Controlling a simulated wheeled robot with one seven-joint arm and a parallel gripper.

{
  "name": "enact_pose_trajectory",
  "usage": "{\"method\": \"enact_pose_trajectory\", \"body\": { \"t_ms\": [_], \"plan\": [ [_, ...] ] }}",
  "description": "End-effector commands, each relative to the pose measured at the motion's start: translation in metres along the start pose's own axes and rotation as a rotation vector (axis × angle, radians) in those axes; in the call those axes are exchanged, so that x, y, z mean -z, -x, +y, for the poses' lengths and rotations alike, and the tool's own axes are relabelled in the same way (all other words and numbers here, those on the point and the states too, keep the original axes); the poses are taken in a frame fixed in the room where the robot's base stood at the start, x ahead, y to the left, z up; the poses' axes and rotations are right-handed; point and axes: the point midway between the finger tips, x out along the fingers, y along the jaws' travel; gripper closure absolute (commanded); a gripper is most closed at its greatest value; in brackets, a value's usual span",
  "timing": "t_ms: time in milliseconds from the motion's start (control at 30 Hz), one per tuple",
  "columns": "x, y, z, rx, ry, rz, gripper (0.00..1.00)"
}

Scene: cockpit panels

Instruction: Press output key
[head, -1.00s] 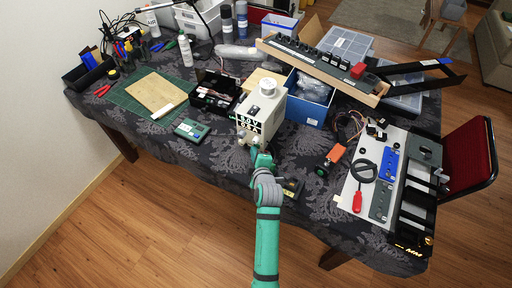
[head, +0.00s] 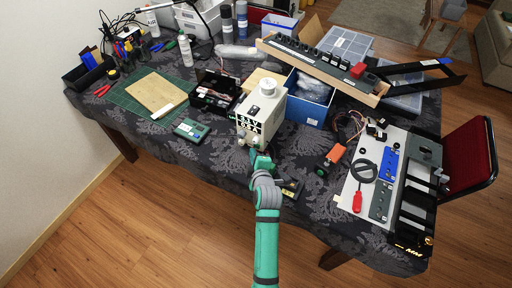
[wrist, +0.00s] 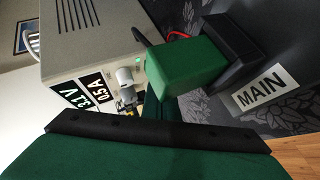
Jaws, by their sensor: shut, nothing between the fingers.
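A cream power supply (head: 244,121) stands near the table's front edge, with black readout labels on its front. It also shows in the wrist view (wrist: 85,38), where the labels end in V and A and grey knobs (wrist: 126,76) sit beside a small green light. I cannot pick out the output key by any marking. My gripper (head: 256,152) is shut and empty, just in front of the supply's lower front. Whether its tips touch the panel is hidden.
A white label reading MAIN (wrist: 260,88) shows at the right of the wrist view. A blue bin (head: 309,103) stands right of the supply, a dark open toolbox (head: 214,100) to its left.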

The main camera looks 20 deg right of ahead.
Motion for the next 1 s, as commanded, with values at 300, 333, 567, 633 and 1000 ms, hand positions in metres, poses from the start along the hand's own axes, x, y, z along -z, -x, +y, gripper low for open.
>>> {"method": "enact_pose_trajectory", "body": {
  "t_ms": [300,333,567,633,1000],
  "plan": [
    [0.013,0.018,-0.013,0.001,0.0,0.001,1.0],
    [0.015,0.02,-0.015,0.0,0.001,0.001,1.0],
    [0.024,0.033,-0.025,0.001,0.002,0.001,1.0],
    [0.026,0.037,-0.027,0.001,0.001,0.0,1.0],
    [0.03,0.041,-0.03,0.0,0.0,0.0,1.0]
  ]
}}
